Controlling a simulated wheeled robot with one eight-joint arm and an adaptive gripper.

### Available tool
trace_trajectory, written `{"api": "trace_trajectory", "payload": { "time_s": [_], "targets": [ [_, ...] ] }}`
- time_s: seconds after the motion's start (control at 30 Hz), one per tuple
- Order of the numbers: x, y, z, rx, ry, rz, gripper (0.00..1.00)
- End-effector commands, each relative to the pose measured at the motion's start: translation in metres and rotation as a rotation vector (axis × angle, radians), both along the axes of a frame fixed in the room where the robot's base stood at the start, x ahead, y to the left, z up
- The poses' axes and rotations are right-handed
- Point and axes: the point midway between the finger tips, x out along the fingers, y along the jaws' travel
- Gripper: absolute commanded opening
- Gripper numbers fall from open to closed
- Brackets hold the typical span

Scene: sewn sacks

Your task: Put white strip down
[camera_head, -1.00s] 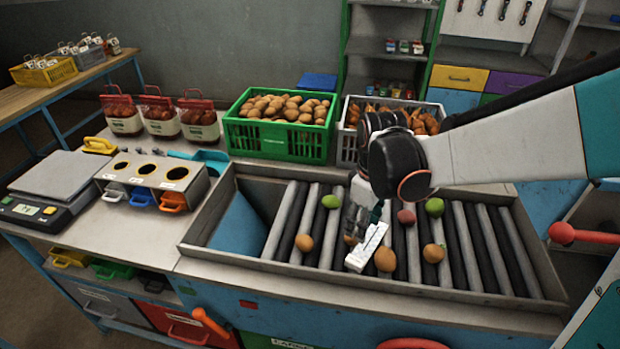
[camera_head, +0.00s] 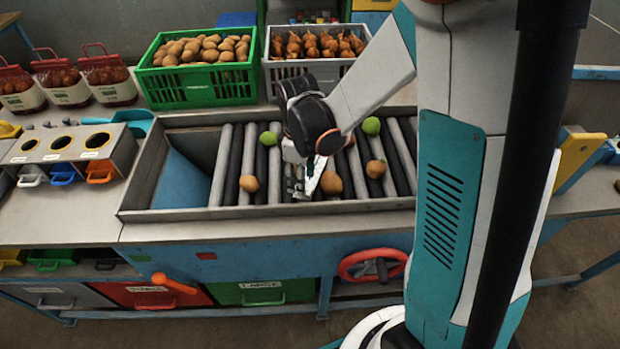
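My gripper (camera_head: 303,180) points down over the roller bed (camera_head: 232,165) in the middle of the bench. A narrow white strip (camera_head: 317,174) shows at its fingertips, tilted and seen nearly edge-on. The gripper looks shut on it, though the fingers are small and partly hidden by my dark wrist. The strip is low, close above or touching the rollers; I cannot tell which. A brown potato (camera_head: 331,183) lies just right of the strip.
Other produce lies on the rollers: a green one (camera_head: 268,138), a brown one (camera_head: 249,183), another green one (camera_head: 371,126) and a brown one (camera_head: 376,169). A green crate (camera_head: 190,88) and a grey crate (camera_head: 290,72) stand behind. The blue chute (camera_head: 182,180) is empty.

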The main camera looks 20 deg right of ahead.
Motion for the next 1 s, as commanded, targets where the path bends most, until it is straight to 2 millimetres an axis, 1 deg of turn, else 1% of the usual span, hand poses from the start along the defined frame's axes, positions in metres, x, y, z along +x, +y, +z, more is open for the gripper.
{"api": "trace_trajectory", "payload": {
  "time_s": [0.2, 0.3, 0.4, 0.57, 0.67, 0.7, 0.77, 0.87, 0.9, 1.0],
  "targets": [
    [-0.002, -0.003, -0.032, 0.000, 0.000, -0.001, 0.45],
    [-0.002, -0.003, -0.044, -0.001, -0.002, -0.001, 0.45],
    [-0.002, -0.003, -0.048, -0.002, -0.001, 0.000, 0.45],
    [-0.002, -0.003, -0.047, -0.002, -0.001, 0.000, 0.45],
    [-0.002, -0.003, -0.047, -0.002, -0.001, 0.000, 0.25],
    [-0.002, -0.003, -0.047, -0.002, -0.001, 0.000, 0.16],
    [-0.002, -0.003, -0.047, -0.002, -0.001, 0.000, 0.03],
    [-0.002, -0.003, -0.047, -0.002, -0.001, 0.000, 0.03],
    [-0.002, -0.003, -0.047, -0.002, -0.001, 0.000, 0.00],
    [-0.002, -0.003, -0.047, -0.002, -0.001, 0.000, 0.00]
  ]
}}
